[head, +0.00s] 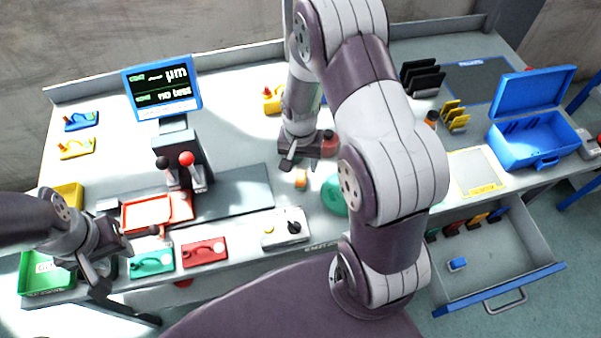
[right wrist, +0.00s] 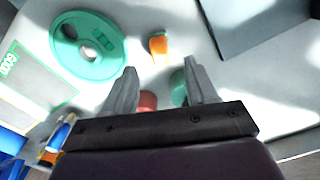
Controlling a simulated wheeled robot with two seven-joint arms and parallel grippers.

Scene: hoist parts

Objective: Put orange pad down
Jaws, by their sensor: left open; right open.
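A small orange pad (head: 300,179) rests on the table just below my right gripper in the head view. It also shows in the right wrist view (right wrist: 158,46), beyond the fingertips and apart from them. My right gripper (head: 291,163) is open, with nothing between its fingers; its fingers also show in the right wrist view (right wrist: 160,85). My left gripper (head: 112,292) is open and empty at the table's front left, near the green bin.
A teal disc (right wrist: 88,48) lies beside the pad. Red (right wrist: 147,101) and green (right wrist: 179,88) pieces sit near my right fingers. A test stand (head: 178,150) with a screen is at left. A blue toolbox (head: 530,125) and open drawer (head: 490,262) are at right.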

